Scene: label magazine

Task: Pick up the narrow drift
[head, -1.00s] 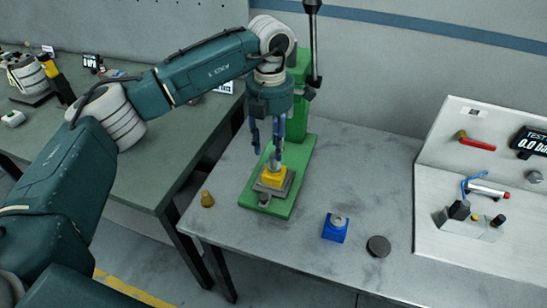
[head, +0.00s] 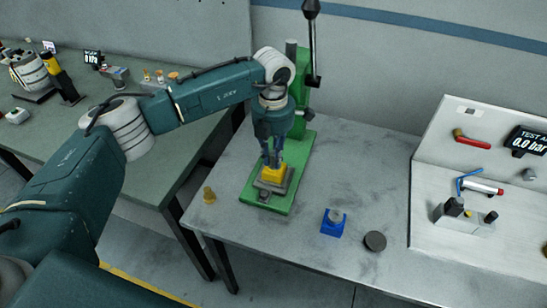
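My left gripper (head: 272,157) points down over the green press (head: 296,185) on the right table. Its fingertips are close together, right at the top of a yellow block (head: 273,173) on the press's grey plate. The fingers hide whatever is between them, so I cannot tell whether they grip anything. I cannot clearly make out a narrow drift. A small brass piece (head: 209,195) stands left of the press. A blue block (head: 332,228) with a grey round piece (head: 336,214) in its top stands to the right. My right gripper is out of view.
A dark disc (head: 375,241) lies right of the blue block. A pale test panel (head: 430,205) with a red handle (head: 472,141) stands at the right. The press's lever (head: 312,45) rises behind my gripper. The table between press and panel is mostly clear.

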